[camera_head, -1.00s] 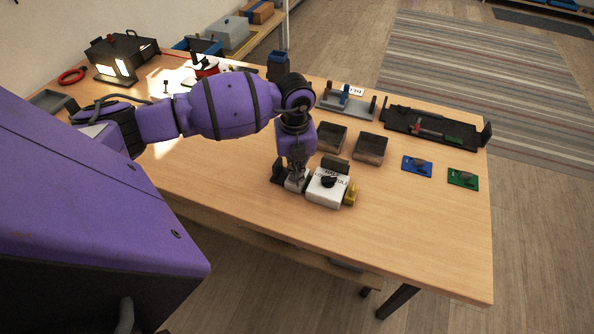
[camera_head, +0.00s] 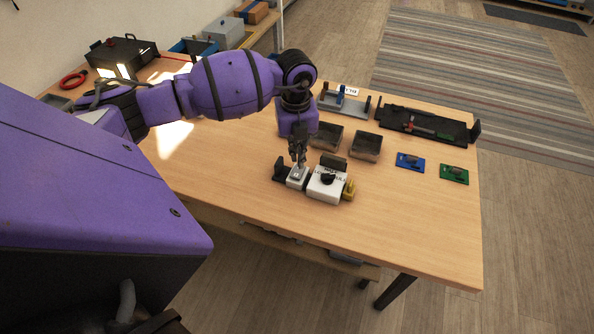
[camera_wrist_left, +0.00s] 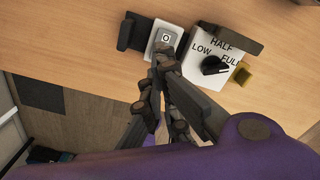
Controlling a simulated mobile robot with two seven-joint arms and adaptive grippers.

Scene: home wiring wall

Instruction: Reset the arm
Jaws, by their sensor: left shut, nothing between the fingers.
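My left gripper (camera_head: 298,164) is shut and empty, pointing down just above a small white switch block. In the left wrist view the gripper (camera_wrist_left: 163,66) shows its fingertips together at the lower edge of the white switch block (camera_wrist_left: 165,38); whether they touch it I cannot tell. Beside the block is a white dial module (camera_head: 326,184) with a black knob, and its labels LOW, HALF and FULL can be read in the left wrist view (camera_wrist_left: 216,60). My right gripper is not in view.
Two open grey bins (camera_head: 366,145) stand behind the module. A blue piece (camera_head: 410,161) and a green piece (camera_head: 454,174) lie to the right. A black tray (camera_head: 425,124) is at the back right. The table (camera_head: 400,230) is clear in front.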

